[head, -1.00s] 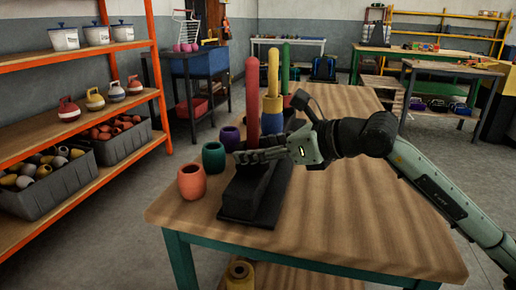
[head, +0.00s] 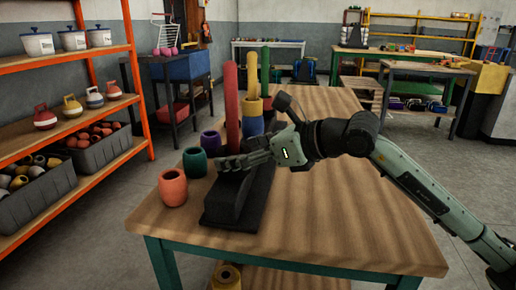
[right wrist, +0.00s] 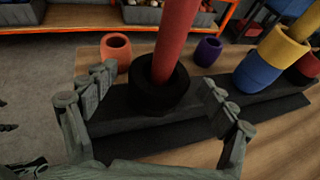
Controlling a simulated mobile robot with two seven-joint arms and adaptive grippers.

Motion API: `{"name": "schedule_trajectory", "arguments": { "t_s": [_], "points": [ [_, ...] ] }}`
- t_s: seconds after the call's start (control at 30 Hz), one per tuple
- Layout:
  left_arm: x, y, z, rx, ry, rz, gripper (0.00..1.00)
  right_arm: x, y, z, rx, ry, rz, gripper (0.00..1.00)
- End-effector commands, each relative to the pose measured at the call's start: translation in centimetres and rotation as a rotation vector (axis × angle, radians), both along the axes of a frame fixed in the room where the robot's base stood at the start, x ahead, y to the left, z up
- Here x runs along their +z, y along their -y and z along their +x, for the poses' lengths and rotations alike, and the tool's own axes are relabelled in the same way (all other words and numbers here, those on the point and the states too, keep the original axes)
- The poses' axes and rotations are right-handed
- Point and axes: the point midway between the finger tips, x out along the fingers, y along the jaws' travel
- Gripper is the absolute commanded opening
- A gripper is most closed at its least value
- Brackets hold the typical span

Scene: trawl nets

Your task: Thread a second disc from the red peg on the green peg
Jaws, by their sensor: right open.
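The red peg (head: 231,105) stands at the near end of a black stand (head: 226,212) and shows large in the right wrist view (right wrist: 177,35). A thick black disc (right wrist: 158,92) sits around its base. My right gripper (head: 232,163) is open low at the red peg; in the right wrist view (right wrist: 157,93) its fingers stand either side of the black disc, with gaps visible. In the head view the gripper hides this disc. The green peg (head: 265,72) stands farthest back, with a dark red disc (head: 267,102) low on it. My left gripper is not in view.
The yellow peg (head: 253,72) between them carries a yellow disc (head: 252,107) and a blue disc (head: 252,126). Orange (head: 173,187), green (head: 195,162) and purple (head: 211,143) pots stand left of the stand. The wooden table (head: 340,215) is clear at right.

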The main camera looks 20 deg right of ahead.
Motion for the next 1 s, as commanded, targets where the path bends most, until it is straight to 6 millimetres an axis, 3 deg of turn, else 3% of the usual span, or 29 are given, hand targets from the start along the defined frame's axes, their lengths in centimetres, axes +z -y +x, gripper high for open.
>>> {"name": "schedule_trajectory", "arguments": {
  "t_s": [0.5, 0.7, 1.0],
  "points": [
    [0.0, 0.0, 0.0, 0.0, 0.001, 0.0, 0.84, 3.3, 4.8, -6.9, 0.0, -0.003, -0.003, 0.85],
    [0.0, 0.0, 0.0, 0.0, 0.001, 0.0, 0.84, 4.2, 5.7, -8.3, 0.001, 0.0, 0.0, 0.85],
    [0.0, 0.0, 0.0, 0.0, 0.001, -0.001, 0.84, 4.4, 6.0, -8.6, 0.002, 0.001, -0.001, 0.85]
  ]
}}
